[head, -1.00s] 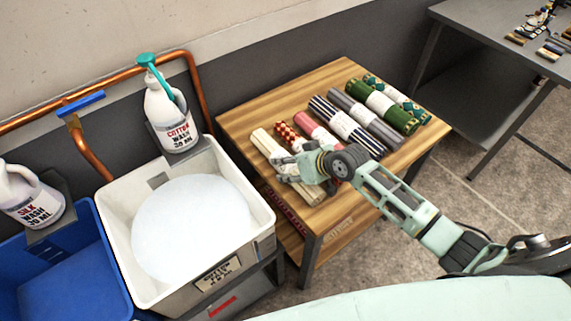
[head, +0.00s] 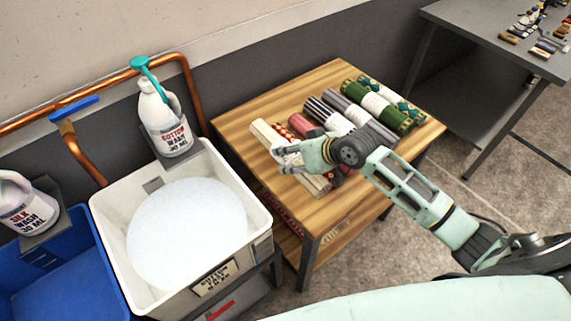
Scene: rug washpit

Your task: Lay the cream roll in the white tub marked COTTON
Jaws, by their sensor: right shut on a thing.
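The cream roll (head: 264,133) is at the left end of the row of rolls on the wooden table. My right gripper (head: 288,157) is shut on it around its middle and hides part of it. The roll looks slightly raised, but I cannot tell its exact height over the table. The white tub (head: 262,217) marked COTTON stands left of the table, with pale, foamy liquid (head: 187,232) inside. My left gripper is not in view.
Several other rolls, including a red one (head: 302,124) and a green one (head: 397,119), lie on the wooden table (head: 240,117). A cotton wash bottle (head: 163,125) stands behind the white tub. A blue tub (head: 65,280) is to its left. A copper pipe (head: 190,85) runs behind.

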